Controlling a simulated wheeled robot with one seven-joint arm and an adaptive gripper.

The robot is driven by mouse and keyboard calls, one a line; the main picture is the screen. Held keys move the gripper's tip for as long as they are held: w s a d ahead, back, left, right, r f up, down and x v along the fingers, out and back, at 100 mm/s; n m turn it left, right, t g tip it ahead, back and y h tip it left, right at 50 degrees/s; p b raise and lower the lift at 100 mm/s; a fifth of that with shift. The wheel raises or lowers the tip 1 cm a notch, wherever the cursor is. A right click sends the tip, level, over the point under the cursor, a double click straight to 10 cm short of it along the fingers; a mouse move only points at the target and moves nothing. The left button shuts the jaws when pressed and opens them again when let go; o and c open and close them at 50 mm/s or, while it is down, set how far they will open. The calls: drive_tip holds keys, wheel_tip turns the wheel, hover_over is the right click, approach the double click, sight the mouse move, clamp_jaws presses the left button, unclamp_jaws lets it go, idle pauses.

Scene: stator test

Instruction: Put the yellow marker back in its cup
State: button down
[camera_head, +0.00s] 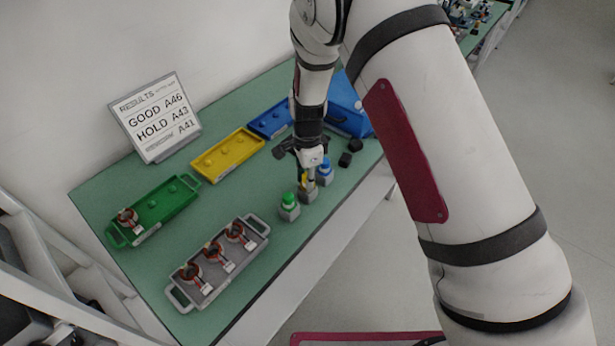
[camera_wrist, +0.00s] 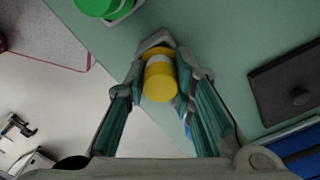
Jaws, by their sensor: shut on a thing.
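The yellow marker (camera_wrist: 160,82) stands between the fingertips of my gripper (camera_wrist: 161,76) in the wrist view, its round end toward the camera. In the head view my gripper (camera_head: 309,170) points down at the table's front edge and partly hides the yellow marker (camera_head: 304,182). A grey cup (camera_head: 308,195) is directly below, and its rim (camera_wrist: 157,38) shows around the marker's far end. The marker looks in line with the cup; how deep it sits in it I cannot tell. My gripper is shut on the marker.
A green marker (camera_head: 288,199) in its cup stands left of the grey cup, a blue marker (camera_head: 325,166) to the right. Black blocks (camera_head: 350,152) lie further right. A grey tray (camera_head: 207,297) with stators, and green, yellow and blue trays, stand left and behind.

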drive_tip(key=shift+f, duration=0.2)
drive_tip(key=shift+f, duration=0.25)
drive_tip(key=c, duration=1.4)
unclamp_jaws()
drive_tip(key=shift+o, duration=0.2)
